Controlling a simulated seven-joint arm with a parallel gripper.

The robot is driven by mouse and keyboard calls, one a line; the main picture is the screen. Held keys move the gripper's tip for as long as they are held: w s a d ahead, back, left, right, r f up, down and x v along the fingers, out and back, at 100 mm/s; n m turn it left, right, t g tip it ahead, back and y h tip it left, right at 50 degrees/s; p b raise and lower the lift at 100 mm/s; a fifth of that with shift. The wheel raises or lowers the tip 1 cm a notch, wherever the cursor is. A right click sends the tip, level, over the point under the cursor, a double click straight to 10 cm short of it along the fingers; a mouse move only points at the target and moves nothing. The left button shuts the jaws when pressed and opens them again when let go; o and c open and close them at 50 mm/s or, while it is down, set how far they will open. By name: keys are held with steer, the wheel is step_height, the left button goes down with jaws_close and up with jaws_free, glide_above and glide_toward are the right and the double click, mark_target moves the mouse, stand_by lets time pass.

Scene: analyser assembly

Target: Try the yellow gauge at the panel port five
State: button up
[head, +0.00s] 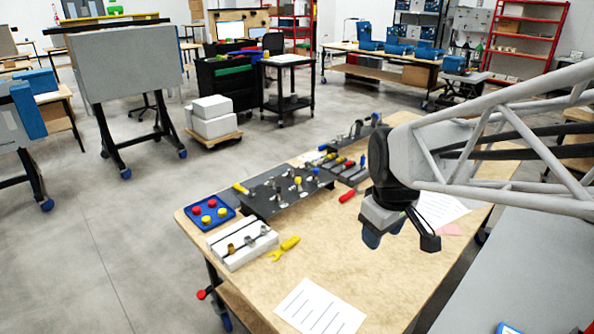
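A yellow gauge (285,248) with a forked end lies on the wooden table, in front of the panel and right of a white block. The dark panel (262,207) lies on the table behind it, with several metallic fittings standing on it. Port numbers are too small to read, so I cannot tell which is port five. Another small yellow piece (240,188) is at the panel's left corner. My gripper (402,240) hangs above the right part of the table, its fingers apart and nothing visible between them. It is well to the right of the gauge.
A white block (232,258) with metal parts and a blue tray (228,217) with red and yellow knobs stand at the left. A rack (352,178) with coloured handles and a loose red-handled tool (348,195) lie behind. Paper (318,308) lies in front. The table's middle is clear.

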steer(key=w+a+f+n, duration=0.3)
steer(key=w+n, duration=0.1)
steer(key=w, duration=0.4)
steer(key=n+g, duration=0.2)
steer(key=n, duration=1.3)
glide_above(287, 242)
steer(key=f, duration=2)
steer(key=shift+s+d+f, duration=0.2)
steer(key=shift+d+f, duration=0.1)
steer(key=shift+f, duration=0.1)
steer(key=shift+w+a+f+n, duration=0.2)
steer(key=shift+a+f+n, duration=0.05)
steer(key=shift+f+n, duration=0.15)
steer(key=shift+f, duration=0.2)
steer(key=shift+f, duration=3)
